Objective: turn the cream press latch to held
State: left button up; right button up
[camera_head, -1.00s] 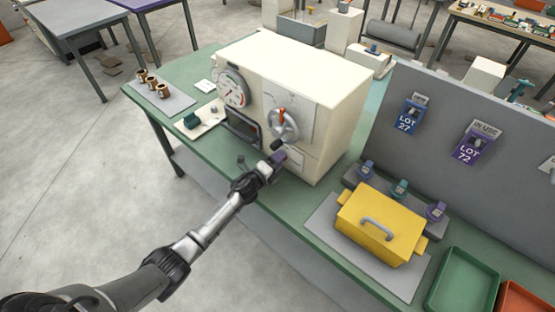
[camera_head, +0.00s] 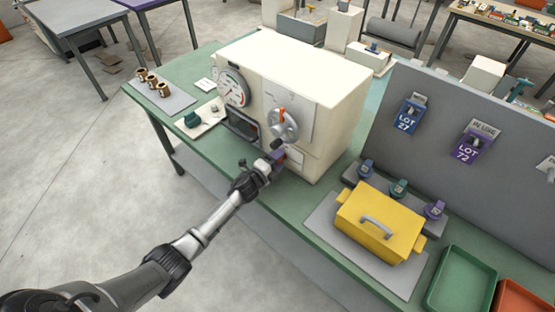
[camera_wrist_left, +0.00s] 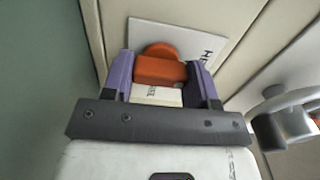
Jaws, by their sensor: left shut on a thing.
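The cream press (camera_head: 320,75) stands on the green bench, a gauge and a wheel on its front. My left gripper (camera_head: 276,158) is at the lower front of the press, below the wheel. In the left wrist view, the purple fingers of the left gripper (camera_wrist_left: 161,78) are shut on the orange latch (camera_wrist_left: 160,70), one on each side. A cream part shows just below the orange. A white label plate (camera_wrist_left: 196,42) lies behind the latch, its lettering partly cut off. In the head view the gripper hides the latch. My right gripper is not in view.
A wheel (camera_head: 283,127) with a dark knob sits just above the gripper. A gauge (camera_head: 232,88) is to its left. A yellow lidded box (camera_head: 380,223) stands to the right on a grey mat. The bench front (camera_head: 285,197) beside the gripper is clear.

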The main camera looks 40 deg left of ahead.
pick_arm(q)
jog(key=o, duration=0.9)
jog(key=s, duration=0.9)
jog(key=s+p, duration=0.1)
jog(key=s, duration=0.4)
jog(key=shift+a, duration=0.25)
jog(key=shift+w, duration=0.1)
jog(key=s+d+n+g, duration=0.7)
jog(key=s+d+n, duration=0.15)
jog(key=s, duration=0.55)
jog(key=s+d+n+g, duration=0.8)
jog(key=s+d, duration=0.2)
jog(key=s, duration=0.5)
jog(key=shift+t, duration=0.3)
jog(key=r+p, duration=0.8)
jog(key=p, duration=0.1)
jog(key=r+p, duration=1.8)
jog(key=shift+w+a+r, duration=0.15)
jog(key=shift+w+a, duration=0.1)
jog(key=shift+w, duration=0.05)
